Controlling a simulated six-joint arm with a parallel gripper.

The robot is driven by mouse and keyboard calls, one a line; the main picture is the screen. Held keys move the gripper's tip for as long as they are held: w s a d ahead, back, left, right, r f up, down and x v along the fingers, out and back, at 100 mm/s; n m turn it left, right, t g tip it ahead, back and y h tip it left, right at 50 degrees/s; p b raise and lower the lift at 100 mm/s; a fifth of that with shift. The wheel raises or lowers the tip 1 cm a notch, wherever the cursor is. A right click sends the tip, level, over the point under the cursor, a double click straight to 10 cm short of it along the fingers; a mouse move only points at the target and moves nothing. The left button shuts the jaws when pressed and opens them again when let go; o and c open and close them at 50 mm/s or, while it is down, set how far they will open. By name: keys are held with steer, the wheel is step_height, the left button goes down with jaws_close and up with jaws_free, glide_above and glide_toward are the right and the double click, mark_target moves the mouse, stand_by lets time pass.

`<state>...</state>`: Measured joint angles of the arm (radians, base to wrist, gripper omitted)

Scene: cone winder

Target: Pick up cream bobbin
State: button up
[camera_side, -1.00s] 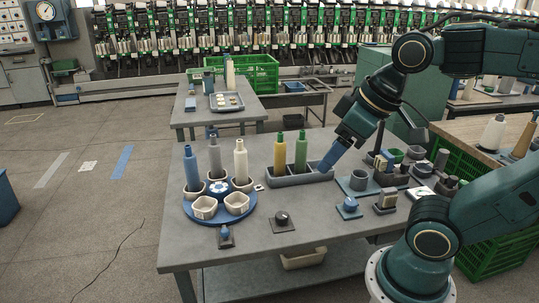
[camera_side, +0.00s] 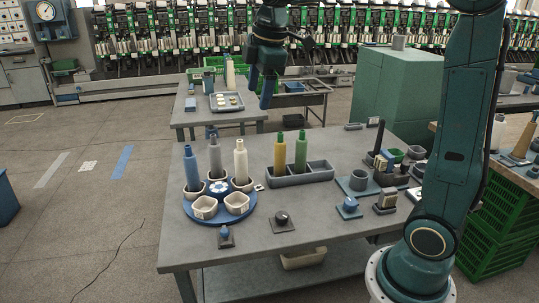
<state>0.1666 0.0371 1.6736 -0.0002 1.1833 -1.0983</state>
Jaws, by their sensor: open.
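The cream bobbin (camera_side: 240,162) stands upright in a white cup on the round blue turntable (camera_side: 222,221). Two front cups (camera_side: 204,207) look empty. My gripper (camera_side: 259,88) is open and points down. In the picture it is above and slightly right of the cream bobbin, well clear of it. One blue finger shows clearly; the other is dark and partly hidden.
A knob (camera_side: 282,217) and small fixtures (camera_side: 348,206) stand at the front. A tray (camera_side: 227,102) lies on the back table.

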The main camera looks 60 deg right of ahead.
steer(key=w+d+f+n+g, duration=0.1)
steer(key=w+d+f+n, duration=0.15)
steer(key=w, duration=0.25)
steer(key=w+d+f+n, duration=0.2)
steer(key=w+d+n, duration=0.15)
steer(key=w, duration=0.25)
steer(key=n+g, duration=0.2)
steer(key=n, duration=0.3)
glide_above(240, 150)
step_height(240, 150, down, 9)
steer(key=shift+w+d+f, duration=0.1)
steer(key=shift+f, duration=1.35)
steer(key=shift+w+d+f, duration=0.1)
steer(key=shift+d+f, duration=0.05)
steer(key=shift+f, duration=1.3)
steer(key=shift+w+d+f, duration=0.1)
steer(key=shift+f, duration=1.35)
steer(key=shift+f, duration=0.1)
steer(key=shift+f, duration=2.5)
steer(key=shift+c, duration=0.3)
steer(key=c, duration=1)
